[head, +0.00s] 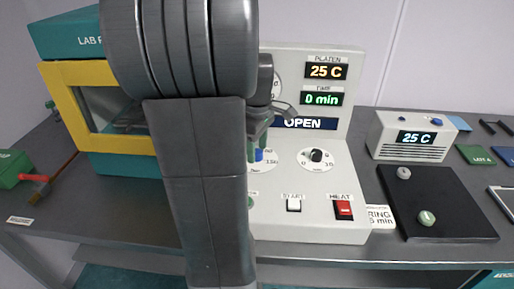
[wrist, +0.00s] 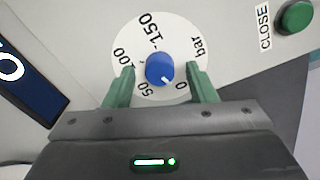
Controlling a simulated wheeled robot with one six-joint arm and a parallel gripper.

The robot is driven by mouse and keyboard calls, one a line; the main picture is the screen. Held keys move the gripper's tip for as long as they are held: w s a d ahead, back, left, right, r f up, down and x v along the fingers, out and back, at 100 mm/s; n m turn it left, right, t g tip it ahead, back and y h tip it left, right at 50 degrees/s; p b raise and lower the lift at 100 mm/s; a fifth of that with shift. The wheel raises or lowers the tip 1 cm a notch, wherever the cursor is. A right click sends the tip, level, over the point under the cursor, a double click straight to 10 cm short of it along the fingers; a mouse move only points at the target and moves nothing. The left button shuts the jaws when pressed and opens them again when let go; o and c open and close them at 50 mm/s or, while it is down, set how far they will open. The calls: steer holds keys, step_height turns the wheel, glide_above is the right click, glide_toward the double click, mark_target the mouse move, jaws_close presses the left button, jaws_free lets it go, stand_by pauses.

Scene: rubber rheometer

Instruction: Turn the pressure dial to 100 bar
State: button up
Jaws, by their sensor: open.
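The pressure dial is a blue knob (wrist: 159,68) on a round white scale plate (wrist: 170,32) marked 0, 50, 100, 150 and bar. Its white pointer mark aims at the lower right, near 0. My gripper (wrist: 160,69) is open, with one green finger on each side of the knob and a gap between each finger and the knob. In the head view my arm hides most of the dial; a bit of the blue knob (head: 259,156) shows below my gripper's green fingers.
A green CLOSE button (wrist: 295,17) is near the pressure dial. A dark plate (head: 455,213) lies at the right.

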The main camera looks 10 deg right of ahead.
steer(key=shift+f, duration=0.15)
steer(key=c, duration=1)
steer(key=shift+o, duration=0.2)
